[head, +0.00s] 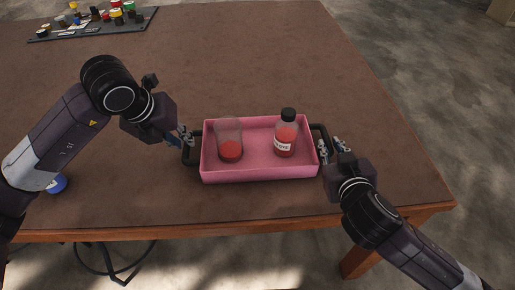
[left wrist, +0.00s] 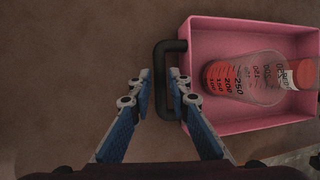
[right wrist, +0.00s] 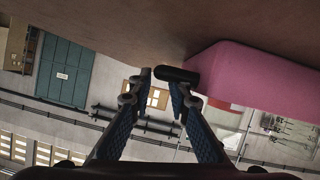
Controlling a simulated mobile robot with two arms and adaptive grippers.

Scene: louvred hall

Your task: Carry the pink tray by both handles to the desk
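The pink tray (head: 260,172) sits on a brown table and has a black handle at each end. A beaker (head: 229,140) of red liquid and a black-capped bottle (head: 285,138) of red liquid stand in it. My left gripper (head: 186,137) is at the left handle (head: 188,156); in the left wrist view its open fingers (left wrist: 161,76) lie either side of the handle bar (left wrist: 163,85). My right gripper (head: 332,147) is at the right handle (head: 320,129). Its fingers (right wrist: 160,74) are apart, with the handle end (right wrist: 178,74) by one fingertip; whether they straddle the bar is unclear.
The brown table (head: 250,60) is clear behind the tray. A dark board (head: 95,28) with several small coloured items lies at the far left. A blue round object (head: 57,184) is partly behind my left arm. Bare floor (head: 430,70) lies to the right.

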